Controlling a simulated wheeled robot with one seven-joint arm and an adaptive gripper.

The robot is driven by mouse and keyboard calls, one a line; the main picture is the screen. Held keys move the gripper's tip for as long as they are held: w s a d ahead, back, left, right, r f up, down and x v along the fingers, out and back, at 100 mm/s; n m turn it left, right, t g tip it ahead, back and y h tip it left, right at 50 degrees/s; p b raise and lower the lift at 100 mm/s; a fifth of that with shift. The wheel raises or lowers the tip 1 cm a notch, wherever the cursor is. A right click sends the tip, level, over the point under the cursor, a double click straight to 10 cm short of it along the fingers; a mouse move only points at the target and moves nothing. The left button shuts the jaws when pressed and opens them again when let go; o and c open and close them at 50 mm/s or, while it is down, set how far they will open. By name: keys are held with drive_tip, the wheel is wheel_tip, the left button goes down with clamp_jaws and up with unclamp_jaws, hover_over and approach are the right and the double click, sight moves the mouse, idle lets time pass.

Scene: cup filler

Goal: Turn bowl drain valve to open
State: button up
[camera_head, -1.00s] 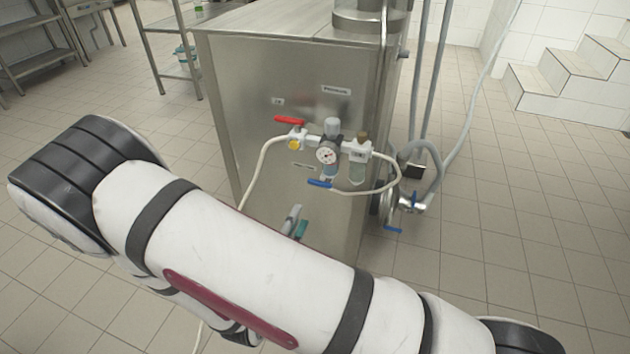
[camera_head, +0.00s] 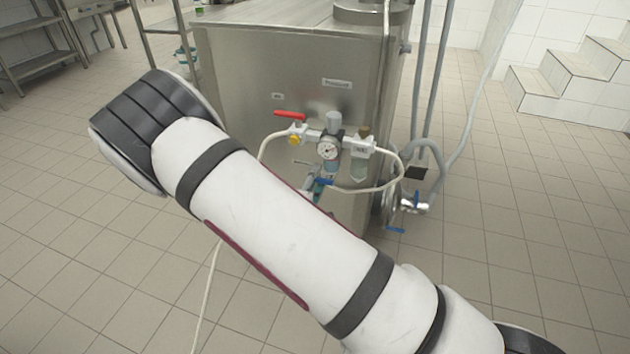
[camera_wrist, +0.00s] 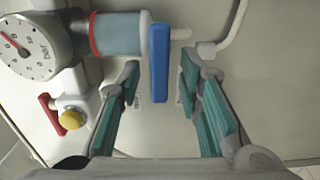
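In the wrist view a blue lever handle (camera_wrist: 159,63) sits at the end of the filter bowl (camera_wrist: 120,33), below the pressure gauge unit. It is the drain handle at the bowl. My gripper (camera_wrist: 160,80) is open, with one teal-padded finger on each side of the handle. Gaps show between the handle and both fingers, and I see no contact. In the head view the blue handle (camera_head: 323,182) is small, under the gauge (camera_head: 328,149). My gripper (camera_head: 313,188) is there beside it, partly hidden by my arm.
A red lever (camera_head: 290,114) and yellow knob (camera_head: 295,139) sit left of the gauge. A pale hose (camera_head: 397,172) loops at the right. Another valve with blue handles (camera_head: 396,230) is lower right.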

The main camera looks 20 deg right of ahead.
clamp_jaws()
idle(0.4)
drive_tip(key=n+p, duration=0.1)
drive_tip(key=n, duration=0.1)
drive_tip(key=f+n+p, duration=0.1)
drive_tip(key=n, duration=0.1)
drive_tip(key=shift+s+d+f+n+p, duration=0.35)
drive_tip(key=shift+n+p, duration=0.9)
drive_tip(key=shift+n, duration=1.1)
drive_tip(key=shift+s+d+f+n+p, duration=0.4)
drive_tip(key=shift+n+p, duration=0.9)
drive_tip(key=shift+n, duration=1)
drive_tip(key=shift+s+d+f+n+p, duration=0.2)
drive_tip(key=shift+d+f+n+p, duration=0.25)
drive_tip(key=shift+n+p, duration=1.35)
drive_tip(key=shift+n+b, duration=0.5)
drive_tip(key=shift+n, duration=0.15)
